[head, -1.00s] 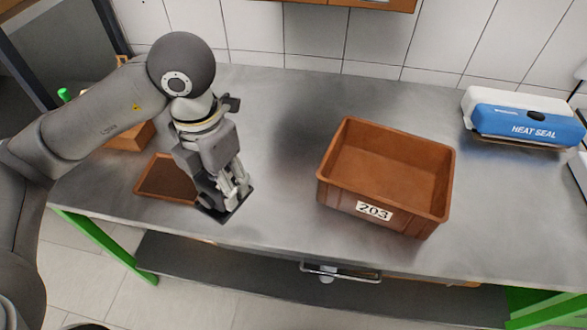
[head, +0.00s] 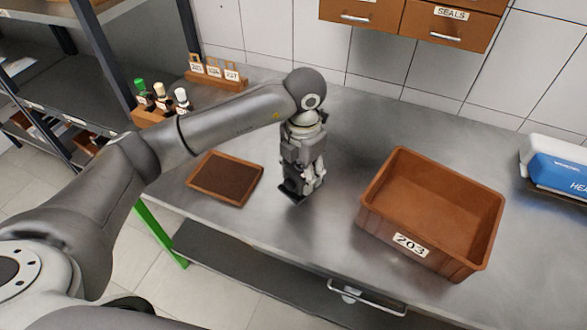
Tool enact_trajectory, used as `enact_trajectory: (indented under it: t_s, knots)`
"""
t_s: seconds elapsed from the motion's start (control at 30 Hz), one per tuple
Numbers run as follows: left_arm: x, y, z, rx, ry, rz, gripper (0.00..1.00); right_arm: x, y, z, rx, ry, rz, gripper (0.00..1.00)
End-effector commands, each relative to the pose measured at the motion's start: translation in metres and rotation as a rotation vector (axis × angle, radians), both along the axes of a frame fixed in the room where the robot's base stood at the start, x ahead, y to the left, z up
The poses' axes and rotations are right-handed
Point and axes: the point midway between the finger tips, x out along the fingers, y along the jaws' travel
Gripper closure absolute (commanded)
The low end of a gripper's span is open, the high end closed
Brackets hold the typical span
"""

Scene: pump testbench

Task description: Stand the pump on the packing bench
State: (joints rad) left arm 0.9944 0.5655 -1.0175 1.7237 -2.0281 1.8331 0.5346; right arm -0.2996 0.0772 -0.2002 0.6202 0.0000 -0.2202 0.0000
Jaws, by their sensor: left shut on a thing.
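My left gripper (head: 309,172) points down over the grey metal packing bench (head: 330,217), between a brown tray and a brown crate. It is shut on the pump (head: 294,191), a small grey-metal part with a black base. The pump is upright and mostly hidden by the gripper. Its base is at or just above the bench top; I cannot tell if it touches. My right gripper is not in view.
The flat brown tray (head: 226,179) lies left of the pump. The crate marked 203 (head: 412,245) stands to the right. Bottles (head: 161,98) and a card rack (head: 217,76) are at the back left. A heat sealer (head: 556,165) is at the right edge.

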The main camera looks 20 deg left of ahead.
Motion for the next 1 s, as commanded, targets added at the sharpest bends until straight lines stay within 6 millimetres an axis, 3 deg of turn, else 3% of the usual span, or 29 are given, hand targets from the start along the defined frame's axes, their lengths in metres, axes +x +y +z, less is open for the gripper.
enact_trajectory:
  t_s: [0.43,0.7,1.0]
  knots:
    - [0.019,-0.004,-0.02,-0.002,-0.002,0.0,1.0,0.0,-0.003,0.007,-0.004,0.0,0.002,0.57]
    - [0.018,-0.003,-0.049,-0.002,-0.002,-0.002,1.0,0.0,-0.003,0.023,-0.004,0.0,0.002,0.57]
    - [0.018,-0.003,-0.052,-0.002,-0.004,-0.002,1.0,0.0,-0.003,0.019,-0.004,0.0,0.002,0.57]
